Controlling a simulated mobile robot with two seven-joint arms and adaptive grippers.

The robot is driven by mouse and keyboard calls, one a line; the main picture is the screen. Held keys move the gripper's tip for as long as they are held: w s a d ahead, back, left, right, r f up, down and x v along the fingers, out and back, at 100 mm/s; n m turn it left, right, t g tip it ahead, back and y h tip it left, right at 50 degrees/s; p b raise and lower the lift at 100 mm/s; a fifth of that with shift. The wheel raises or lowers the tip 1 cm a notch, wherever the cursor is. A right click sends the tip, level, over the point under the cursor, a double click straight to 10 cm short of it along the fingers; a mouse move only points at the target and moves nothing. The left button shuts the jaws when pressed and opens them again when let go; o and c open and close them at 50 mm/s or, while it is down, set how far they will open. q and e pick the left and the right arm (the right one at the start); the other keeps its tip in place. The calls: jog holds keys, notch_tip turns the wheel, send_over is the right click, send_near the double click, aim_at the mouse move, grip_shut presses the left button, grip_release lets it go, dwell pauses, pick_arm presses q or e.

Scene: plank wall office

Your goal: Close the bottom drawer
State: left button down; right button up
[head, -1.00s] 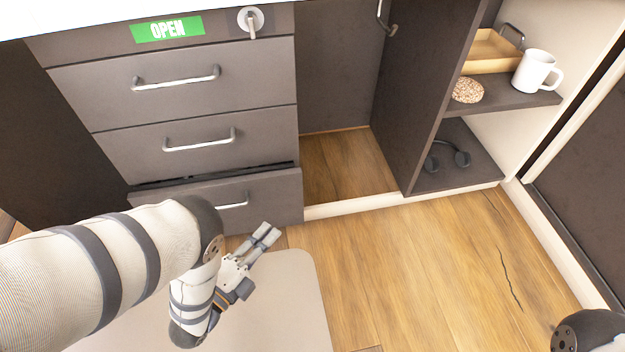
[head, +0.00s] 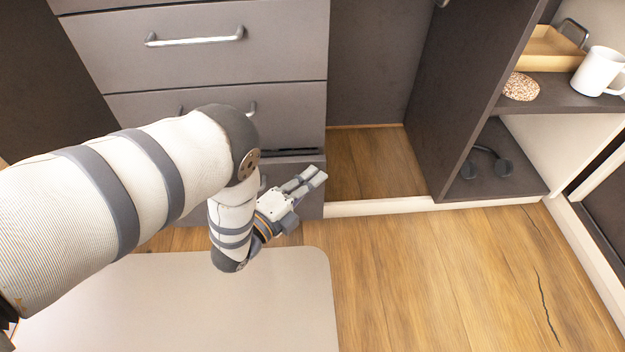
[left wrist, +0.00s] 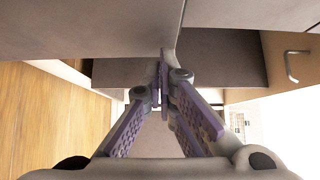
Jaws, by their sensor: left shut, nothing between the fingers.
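The bottom drawer (head: 311,205) is the lowest grey front of the drawer unit in the head view. A thin dark gap shows along its top edge, so it stands slightly open. My left arm hides most of its front and nearly all of its handle. My left gripper (head: 314,177) is shut and empty, with its fingertips in front of the drawer's right part. In the left wrist view the closed fingers (left wrist: 163,75) are close to grey panels; I cannot tell whether they touch. My right gripper is out of view.
Two upper drawers, one with a bar handle (head: 195,40), look closed. To the right, an open cabinet holds a wooden tray (head: 548,50), a white mug (head: 598,72), a round patterned disc (head: 521,87) and black headphones (head: 488,163). The wooden floor (head: 430,270) is clear.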

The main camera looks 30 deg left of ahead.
aim_at(306, 166)
pick_arm(q)
jog(key=w, duration=0.1)
jog(key=w+a, duration=0.1)
jog(key=w+a+b, duration=0.1)
jog(key=w, duration=0.1)
jog(key=shift+a+r, duration=0.1)
jog(key=shift+a, duration=0.15)
